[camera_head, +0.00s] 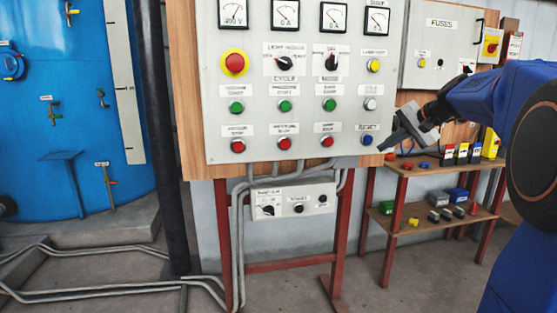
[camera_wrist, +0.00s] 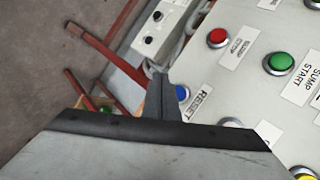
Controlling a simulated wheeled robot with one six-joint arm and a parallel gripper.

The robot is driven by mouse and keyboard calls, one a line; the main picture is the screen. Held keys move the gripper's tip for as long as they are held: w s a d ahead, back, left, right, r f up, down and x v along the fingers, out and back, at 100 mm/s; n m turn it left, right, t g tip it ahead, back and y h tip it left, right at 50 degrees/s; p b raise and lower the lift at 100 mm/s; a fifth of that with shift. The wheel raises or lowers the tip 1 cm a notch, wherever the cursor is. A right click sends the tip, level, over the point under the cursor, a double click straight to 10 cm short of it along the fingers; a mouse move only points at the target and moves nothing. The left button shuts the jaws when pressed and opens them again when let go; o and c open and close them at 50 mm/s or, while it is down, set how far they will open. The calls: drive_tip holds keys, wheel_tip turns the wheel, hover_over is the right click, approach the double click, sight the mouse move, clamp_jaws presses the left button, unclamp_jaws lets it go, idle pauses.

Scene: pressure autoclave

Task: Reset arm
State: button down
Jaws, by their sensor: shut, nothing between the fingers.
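My gripper (camera_head: 384,147) is shut and empty at the lower right corner of the control panel (camera_head: 215,130). It is close to the blue RESET button (camera_head: 367,140) in the head view. In the wrist view my gripper (camera_wrist: 158,82) has its fingers together, and the blue button (camera_wrist: 182,92) shows just to the right of them, partly hidden by the fingers. I cannot tell whether the fingertips touch the button or the panel. My blue arm comes in from the right in the head view.
A small switch box (camera_head: 290,202) hangs below the panel on red legs. A wooden shelf (camera_head: 440,172) with coloured parts stands behind at right, under a FUSES box (camera_head: 440,47). A blue tank (camera_head: 60,100) and floor pipes (camera_head: 110,291) are at left.

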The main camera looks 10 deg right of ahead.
drive_tip(key=s+a+f+n+g+h, duration=0.1)
drive_tip(key=s+a+f+n, duration=0.1)
drive_tip(key=s+a+f, duration=0.45)
drive_tip(key=s+a+f+n+g, duration=0.2)
drive_tip(key=s+a+f, duration=0.1)
drive_tip(key=s+a, duration=0.6)
drive_tip(key=s+a+f+n+h, duration=0.1)
drive_tip(key=s+f+n, duration=0.2)
drive_tip(key=s+f, duration=0.5)
drive_tip(key=s+a+f+n+g+h, duration=0.1)
drive_tip(key=s+a+f+n+h, duration=0.1)
drive_tip(key=s+f, duration=0.6)
drive_tip(key=s+n, duration=0.1)
drive_tip(key=s, duration=0.5)
drive_tip(key=shift+a+f+n, duration=0.25)
drive_tip(key=shift+f+n, duration=0.05)
